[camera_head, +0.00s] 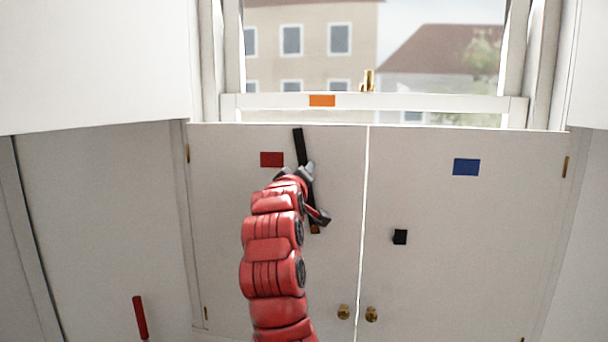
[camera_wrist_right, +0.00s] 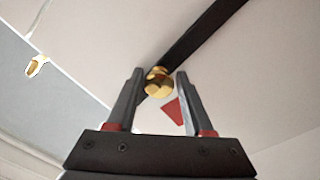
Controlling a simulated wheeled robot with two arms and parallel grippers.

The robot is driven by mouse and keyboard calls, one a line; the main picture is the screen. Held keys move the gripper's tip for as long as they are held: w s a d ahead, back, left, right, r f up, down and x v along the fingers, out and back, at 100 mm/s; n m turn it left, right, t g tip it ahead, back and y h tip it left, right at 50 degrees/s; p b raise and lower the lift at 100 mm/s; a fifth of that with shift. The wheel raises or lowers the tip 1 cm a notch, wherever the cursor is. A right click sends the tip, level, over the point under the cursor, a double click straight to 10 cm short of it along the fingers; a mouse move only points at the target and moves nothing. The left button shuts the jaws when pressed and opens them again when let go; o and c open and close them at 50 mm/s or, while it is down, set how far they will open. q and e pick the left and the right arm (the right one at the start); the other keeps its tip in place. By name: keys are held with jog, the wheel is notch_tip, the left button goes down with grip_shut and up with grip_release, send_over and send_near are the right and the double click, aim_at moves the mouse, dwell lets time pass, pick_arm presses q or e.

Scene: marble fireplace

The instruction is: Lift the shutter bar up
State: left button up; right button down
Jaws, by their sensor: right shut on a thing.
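The dark shutter bar (camera_head: 299,147) stands nearly upright on the left shutter panel (camera_head: 225,230), its top leaning slightly left. My right gripper (camera_head: 309,169) is at the middle of the bar and hides part of it. In the right wrist view the bar (camera_wrist_right: 208,33) runs diagonally, with a round brass knob (camera_wrist_right: 158,82) on it. My right gripper (camera_wrist_right: 160,80) has its fingers on either side of this knob and is shut on it. A small black block (camera_head: 400,237) sits on the right shutter panel (camera_head: 480,250). My left gripper is not in view.
Two brass knobs (camera_head: 343,311) (camera_head: 371,314) sit low beside the panels' centre seam. A red patch (camera_head: 271,159) and a blue patch (camera_head: 466,167) mark the panels. The window sash above carries an orange patch (camera_head: 322,100). A red rod-like piece (camera_head: 140,318) shows at lower left.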

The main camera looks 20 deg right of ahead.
jog(key=shift+f, duration=0.1)
jog(key=shift+c, duration=2.4)
grip_release()
jog(key=b+v, duration=0.3)
jog(key=v, duration=1.4)
jog(key=shift+s, duration=0.15)
